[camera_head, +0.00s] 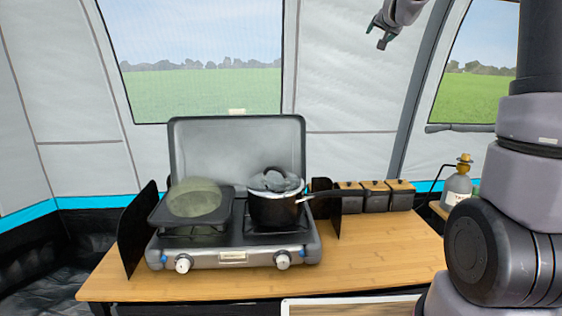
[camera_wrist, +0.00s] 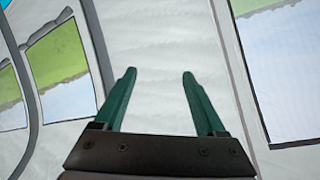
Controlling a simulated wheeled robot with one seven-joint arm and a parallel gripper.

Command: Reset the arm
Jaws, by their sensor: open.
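My gripper (camera_head: 381,36) is raised high at the top right of the head view, in front of the tent wall and well above the table. In the wrist view my gripper (camera_wrist: 158,82) shows two green fingers standing apart with nothing between them. Only tent wall and windows lie behind the fingers there. My arm's large grey and black links fill the right side of the head view.
A wooden table (camera_head: 380,258) holds a camping stove (camera_head: 232,256) with a flat pan (camera_head: 163,213) on the left burner and a lidded pot (camera_head: 272,211) on the right. Several wooden-lidded jars (camera_head: 376,200) stand behind. A bottle (camera_head: 457,188) is at right. Air around my gripper is clear.

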